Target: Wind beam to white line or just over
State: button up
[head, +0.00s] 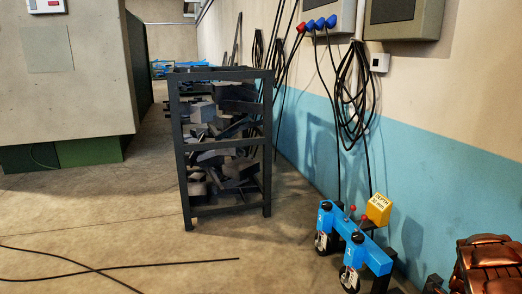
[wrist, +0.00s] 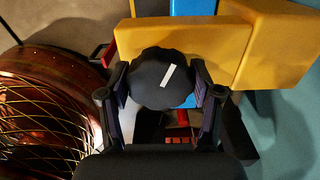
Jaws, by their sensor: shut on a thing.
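In the wrist view my gripper (wrist: 163,92) is shut on a round black knob (wrist: 150,78), with a finger on each side. A short white mark (wrist: 168,76) lies slanted on the knob's top. In the head view the blue beam (head: 378,262) stands low at the right, with two black knobs (head: 326,206) on top and round dials (head: 349,278) on its front. The dial readings are too small to tell. A bit of blue (wrist: 190,7) shows at the top of the wrist view. My gripper is outside the head view, and which knob it holds I cannot tell.
A yellow sign (head: 378,209) reading "DEPTH" stands behind the beam. Two red-tipped levers (head: 364,217) rise beside it. A copper-coloured object (head: 490,262) sits at the right edge. A dark rack of blocks (head: 190,150) stands at the middle. Cable (head: 80,262) crosses the floor.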

grip_shut()
jog(key=shift+f, duration=0.1)
jog(key=shift+m+b, duration=0.45)
jog(key=shift+m, duration=0.75)
jog(key=shift+m+b, duration=0.45)
jog(key=shift+m, duration=0.75)
